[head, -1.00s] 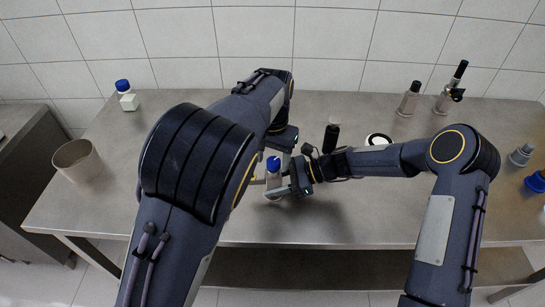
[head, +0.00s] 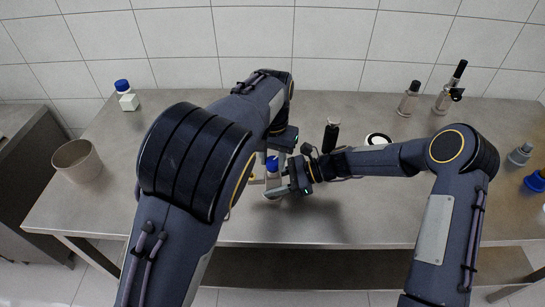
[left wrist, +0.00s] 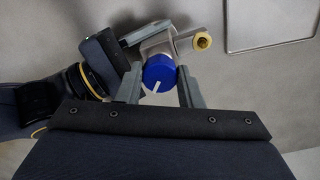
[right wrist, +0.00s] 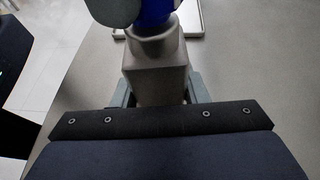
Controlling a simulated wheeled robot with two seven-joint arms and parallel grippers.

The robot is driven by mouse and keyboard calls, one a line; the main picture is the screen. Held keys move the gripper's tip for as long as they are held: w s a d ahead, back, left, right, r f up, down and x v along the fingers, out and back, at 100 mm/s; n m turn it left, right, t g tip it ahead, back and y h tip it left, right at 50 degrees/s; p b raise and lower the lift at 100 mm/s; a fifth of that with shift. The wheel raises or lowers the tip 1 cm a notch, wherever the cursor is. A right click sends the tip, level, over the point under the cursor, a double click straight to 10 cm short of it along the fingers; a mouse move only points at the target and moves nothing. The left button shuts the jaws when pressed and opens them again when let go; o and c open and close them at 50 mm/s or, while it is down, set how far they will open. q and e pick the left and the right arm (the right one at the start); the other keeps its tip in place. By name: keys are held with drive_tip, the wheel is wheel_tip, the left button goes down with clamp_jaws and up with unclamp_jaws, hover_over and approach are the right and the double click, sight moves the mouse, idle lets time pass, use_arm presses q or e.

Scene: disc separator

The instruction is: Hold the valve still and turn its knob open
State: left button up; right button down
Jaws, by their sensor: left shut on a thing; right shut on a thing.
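The valve has a blue knob (head: 272,163) on top of a grey-brown metal body (right wrist: 155,75). It stands upright at the middle of the table. In the left wrist view the knob (left wrist: 159,72) bears a white mark, and a brass port (left wrist: 202,41) sticks out of the body. My left gripper (left wrist: 158,88) is shut on the knob from above, one finger on each side. My right gripper (right wrist: 158,92) is shut on the valve body from the right, below the knob. In the head view both fingertip pairs are partly hidden by my wrists.
A black-topped bottle (head: 331,136) and a white round thing (head: 378,139) stand close to my right forearm. Other bottles (head: 409,99) are at the back right. A beige bin (head: 77,160) is at the left edge. The front centre of the table is clear.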

sight(271, 160)
use_arm(q)
drive_tip(key=n, duration=0.4)
drive_tip(key=shift+w+a+n, duration=0.15)
drive_tip(key=shift+a+n, duration=0.15)
drive_tip(key=shift+n, duration=1.9)
drive_tip(key=o, duration=1)
drive_tip(key=shift+d, duration=0.15)
drive_tip(key=shift+r, duration=0.2)
wheel_tip(271, 160, up, 12)
drive_tip(key=shift+f, duration=0.15)
